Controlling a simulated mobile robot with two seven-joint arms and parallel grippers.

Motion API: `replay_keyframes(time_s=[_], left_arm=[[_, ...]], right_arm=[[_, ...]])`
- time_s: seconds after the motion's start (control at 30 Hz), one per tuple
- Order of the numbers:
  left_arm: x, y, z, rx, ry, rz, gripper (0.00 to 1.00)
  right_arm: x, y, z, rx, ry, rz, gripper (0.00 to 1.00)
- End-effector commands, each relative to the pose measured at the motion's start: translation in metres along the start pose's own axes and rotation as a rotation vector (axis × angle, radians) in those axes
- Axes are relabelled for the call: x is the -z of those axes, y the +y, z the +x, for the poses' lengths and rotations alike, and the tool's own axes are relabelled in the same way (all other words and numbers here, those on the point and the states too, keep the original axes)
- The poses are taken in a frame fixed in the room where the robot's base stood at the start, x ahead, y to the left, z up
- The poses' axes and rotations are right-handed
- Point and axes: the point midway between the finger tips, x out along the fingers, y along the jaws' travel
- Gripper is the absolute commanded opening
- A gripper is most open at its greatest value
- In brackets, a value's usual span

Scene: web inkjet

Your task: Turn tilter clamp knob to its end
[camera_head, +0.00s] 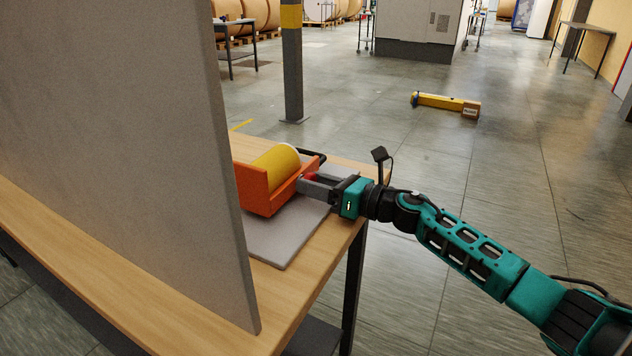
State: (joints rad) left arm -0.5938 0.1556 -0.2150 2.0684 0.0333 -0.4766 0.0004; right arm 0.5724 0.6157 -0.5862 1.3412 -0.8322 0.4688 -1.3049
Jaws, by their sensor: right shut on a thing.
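The tilter (256,187) is an orange cradle with a yellow roll (276,167) lying in it, on a grey base plate (268,240) on the wooden table. A small red knob (310,176) shows at the right end of the tilter. My right gripper (306,184) reaches in from the right and is shut at the red knob, its fingers partly covering it. How far the knob is turned cannot be told. My left gripper is not in view.
A large grey panel (110,130) stands on the wooden table (310,300) and hides the tilter's left part. A post (292,70) rises behind the table. A yellow tool-like object (440,101) lies on the floor. The floor at right is mostly clear.

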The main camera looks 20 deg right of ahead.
Motion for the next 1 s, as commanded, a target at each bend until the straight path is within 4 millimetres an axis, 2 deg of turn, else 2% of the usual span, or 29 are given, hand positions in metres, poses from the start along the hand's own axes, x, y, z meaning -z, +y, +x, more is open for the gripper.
replay_keyframes(time_s=[0.57,0.6,0.83,1.0], left_arm=[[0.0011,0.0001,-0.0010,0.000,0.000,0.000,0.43],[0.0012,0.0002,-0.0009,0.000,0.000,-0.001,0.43],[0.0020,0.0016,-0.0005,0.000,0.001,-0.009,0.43],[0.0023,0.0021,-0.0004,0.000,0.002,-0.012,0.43]], right_arm=[[0.0001,-0.0002,-0.0001,0.000,0.000,0.042,0.14],[0.0001,-0.0002,-0.0001,0.000,0.000,0.042,0.46],[0.0001,-0.0002,-0.0001,0.000,0.000,0.041,0.68],[0.0001,-0.0002,-0.0001,0.000,0.000,0.041,0.70]])
